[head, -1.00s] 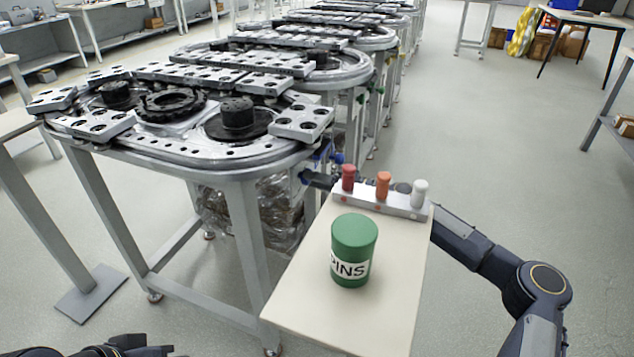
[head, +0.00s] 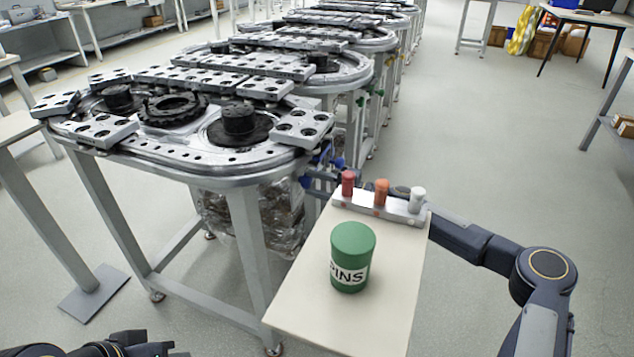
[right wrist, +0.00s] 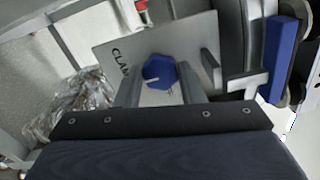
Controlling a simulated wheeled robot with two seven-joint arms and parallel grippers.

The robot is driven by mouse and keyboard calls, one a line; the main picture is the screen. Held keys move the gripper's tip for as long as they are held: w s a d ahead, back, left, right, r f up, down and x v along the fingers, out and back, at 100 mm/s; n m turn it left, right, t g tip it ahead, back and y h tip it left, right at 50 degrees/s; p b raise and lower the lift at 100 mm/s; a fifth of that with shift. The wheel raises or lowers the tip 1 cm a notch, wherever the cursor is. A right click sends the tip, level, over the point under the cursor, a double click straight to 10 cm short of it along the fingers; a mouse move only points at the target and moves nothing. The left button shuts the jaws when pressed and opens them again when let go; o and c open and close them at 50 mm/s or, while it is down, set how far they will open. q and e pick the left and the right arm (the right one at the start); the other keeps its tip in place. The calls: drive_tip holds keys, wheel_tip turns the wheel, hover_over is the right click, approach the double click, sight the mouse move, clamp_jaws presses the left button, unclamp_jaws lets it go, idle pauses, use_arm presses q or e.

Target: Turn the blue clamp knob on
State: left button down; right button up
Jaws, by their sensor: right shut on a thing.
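The blue clamp knob (right wrist: 159,71) shows in the right wrist view, in front of a grey plate (right wrist: 112,48) with partly hidden lettering that begins "CLAM". A pale line marks the knob's face. My right gripper (right wrist: 160,84) has a finger on each side of the knob and is shut on it. In the head view my right gripper (head: 318,180) is at the near table's right side, partly hidden behind the pin block; the knob cannot be made out clearly there. My left gripper (head: 130,345) is low at the bottom left, cut by the frame edge; its jaws are unclear.
A beige stand (head: 310,285) holds a green PINS can (head: 352,257) and a grey block (head: 350,201) with red, orange and white pegs, close beside my right arm. The ring track table (head: 200,165) stands to the left. Open floor (head: 480,130) lies right.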

idle(0.6)
drive_tip(key=o, duration=1)
drive_tip(key=shift+d, duration=0.1)
drive_tip(key=v, duration=0.7)
drive_tip(key=shift+s+d+p, duration=0.15)
drive_tip(key=shift+d+p, duration=0.15)
drive_tip(key=shift+p, duration=0.05)
